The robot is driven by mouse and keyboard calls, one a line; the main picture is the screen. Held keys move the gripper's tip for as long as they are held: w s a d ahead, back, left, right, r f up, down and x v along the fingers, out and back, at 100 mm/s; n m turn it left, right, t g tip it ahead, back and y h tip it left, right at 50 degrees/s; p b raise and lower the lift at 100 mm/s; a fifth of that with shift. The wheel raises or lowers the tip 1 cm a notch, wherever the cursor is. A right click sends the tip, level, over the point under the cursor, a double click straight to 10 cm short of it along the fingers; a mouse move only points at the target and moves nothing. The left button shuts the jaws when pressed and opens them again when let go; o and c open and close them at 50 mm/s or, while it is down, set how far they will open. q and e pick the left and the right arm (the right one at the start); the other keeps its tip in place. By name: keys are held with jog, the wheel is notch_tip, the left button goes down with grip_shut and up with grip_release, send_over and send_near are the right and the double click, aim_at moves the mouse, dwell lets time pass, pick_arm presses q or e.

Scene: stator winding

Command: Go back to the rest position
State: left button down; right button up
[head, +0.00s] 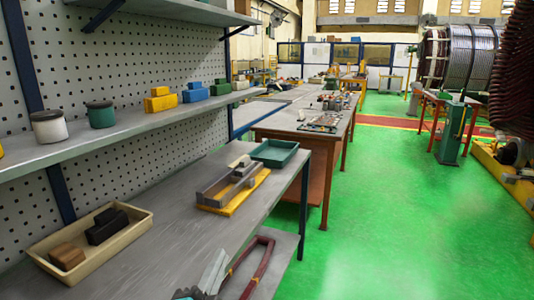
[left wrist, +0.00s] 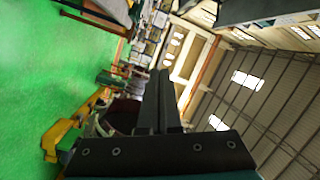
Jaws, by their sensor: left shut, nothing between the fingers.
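My left gripper (head: 218,260) shows at the bottom edge of the head view, partly cut off, near the front edge of the grey workbench (head: 190,220). In the left wrist view its two dark fingers (left wrist: 160,78) lie side by side, shut and empty, with open room beyond them. A dark red loop with tan bands (head: 264,262) shows just right of the gripper in the head view. I cannot tell whether they touch. My right gripper is not in view.
A beige tray (head: 129,245) with brown and black blocks, a grey fixture on a yellow base (head: 238,202) and a green tray (head: 274,163) stand on the bench. A shelf (head: 150,121) with jars and coloured blocks runs above. Green floor (head: 400,220) is clear at right.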

pick_arm(q)
jog(key=s+a+f+n+g+y, duration=0.35)
jog(key=a+f+n, duration=0.2)
jog(key=f, duration=0.35)
jog(key=s+a+f+n+g, duration=0.1)
jog(key=s+f+n+g, duration=0.2)
jog(key=s+f+g, duration=0.5)
jog(key=s+a+f+n+g, duration=0.1)
jog(key=s+f+n+g, duration=0.25)
jog(key=s, duration=0.85)
notch_tip(320, 180, down, 23)
jog(key=s, duration=0.2)
jog(key=s+a+f+g, duration=0.2)
jog(key=s+f, duration=1.1)
jog(key=s, duration=0.2)
jog(key=shift+a+f+h, duration=0.2)
jog(key=shift+a+h, duration=0.15)
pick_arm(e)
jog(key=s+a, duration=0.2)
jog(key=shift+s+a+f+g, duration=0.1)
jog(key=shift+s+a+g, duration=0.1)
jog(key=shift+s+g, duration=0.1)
